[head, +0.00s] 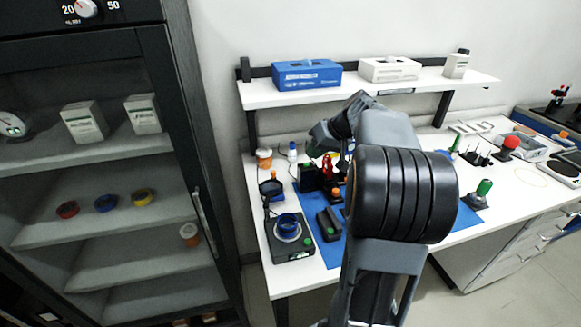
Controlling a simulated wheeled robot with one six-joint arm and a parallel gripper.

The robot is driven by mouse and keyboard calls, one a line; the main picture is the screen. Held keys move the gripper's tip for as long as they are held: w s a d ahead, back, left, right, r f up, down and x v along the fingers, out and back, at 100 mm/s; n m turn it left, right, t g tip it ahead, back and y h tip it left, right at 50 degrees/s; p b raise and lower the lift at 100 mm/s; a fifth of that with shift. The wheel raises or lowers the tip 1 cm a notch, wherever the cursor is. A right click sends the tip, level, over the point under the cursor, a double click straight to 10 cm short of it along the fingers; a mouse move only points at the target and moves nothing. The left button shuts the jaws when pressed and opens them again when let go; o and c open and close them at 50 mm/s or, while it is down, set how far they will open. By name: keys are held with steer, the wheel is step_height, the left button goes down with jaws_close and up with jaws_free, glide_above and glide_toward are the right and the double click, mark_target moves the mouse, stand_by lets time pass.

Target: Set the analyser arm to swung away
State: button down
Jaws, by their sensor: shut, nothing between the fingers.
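My arm reaches over the bench from the front. My gripper (317,147) is small and partly hidden at the far end, above the back of the blue mat; it looks shut and empty. Below it stands a dark instrument (309,179) with a red part (328,166) on its right and an orange knob (336,194) close by. I cannot tell for certain which of these parts is the analyser arm, or its angle. My arm covers the middle of the mat. Whether the gripper touches the instrument cannot be made out.
A black device with a blue ring (288,226) stands at the bench's front left. A wall shelf (425,82) with a blue box (307,74) and white boxes hangs behind my arm. A dark cabinet (180,95) is at left. Red and green-handled items (508,146) stand at right.

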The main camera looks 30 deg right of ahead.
mark_target(270, 188)
steer(key=w+a+f+p, duration=0.2)
steer(key=w+a+f, duration=0.3)
steer(key=a+f, duration=0.2)
steer(key=shift+w+f, duration=0.35)
steer(key=shift+f, duration=0.05)
steer(key=shift+a, duration=0.1)
